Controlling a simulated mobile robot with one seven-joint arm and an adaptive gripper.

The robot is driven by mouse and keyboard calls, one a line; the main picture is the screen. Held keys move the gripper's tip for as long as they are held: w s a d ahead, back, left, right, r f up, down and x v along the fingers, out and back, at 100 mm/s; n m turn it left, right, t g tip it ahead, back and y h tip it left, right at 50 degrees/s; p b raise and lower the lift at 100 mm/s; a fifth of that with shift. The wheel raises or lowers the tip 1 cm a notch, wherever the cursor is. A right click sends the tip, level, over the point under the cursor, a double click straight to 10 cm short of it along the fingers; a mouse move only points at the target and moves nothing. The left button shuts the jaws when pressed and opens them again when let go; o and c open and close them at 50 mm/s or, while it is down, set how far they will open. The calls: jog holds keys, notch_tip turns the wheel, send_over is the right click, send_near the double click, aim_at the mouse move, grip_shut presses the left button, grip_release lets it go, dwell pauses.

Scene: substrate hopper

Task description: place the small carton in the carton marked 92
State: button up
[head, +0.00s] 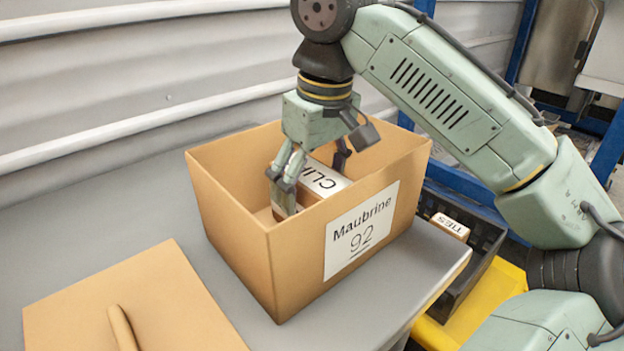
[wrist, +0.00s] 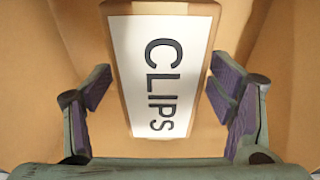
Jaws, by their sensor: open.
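The small carton (head: 322,180) has a white label, which reads CLIPS in the wrist view (wrist: 157,75). It is inside the open carton marked 92 (head: 235,235), whose front label reads Maubrine 92. My gripper (head: 312,185) reaches down into that carton from above. In the wrist view my gripper (wrist: 160,100) is open, with one finger on each side of the small carton and a visible gap on both sides. The underside of the small carton is hidden, so I cannot tell how it rests.
A flat cardboard lid (head: 150,300) with a handle lies on the grey table (head: 110,210) at the left. A dark crate (head: 485,255) holding a carton marked TIES (head: 450,226) stands beyond the table's right edge, by a yellow surface (head: 490,300). A ribbed wall runs behind.

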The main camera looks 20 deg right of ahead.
notch_tip(320, 180, up, 12)
jog(key=s+p, duration=0.1)
jog(key=p, duration=1)
jog(key=shift+s+d+r, duration=0.15)
jog(key=shift+s+d, duration=0.15)
jog(key=shift+s, duration=0.05)
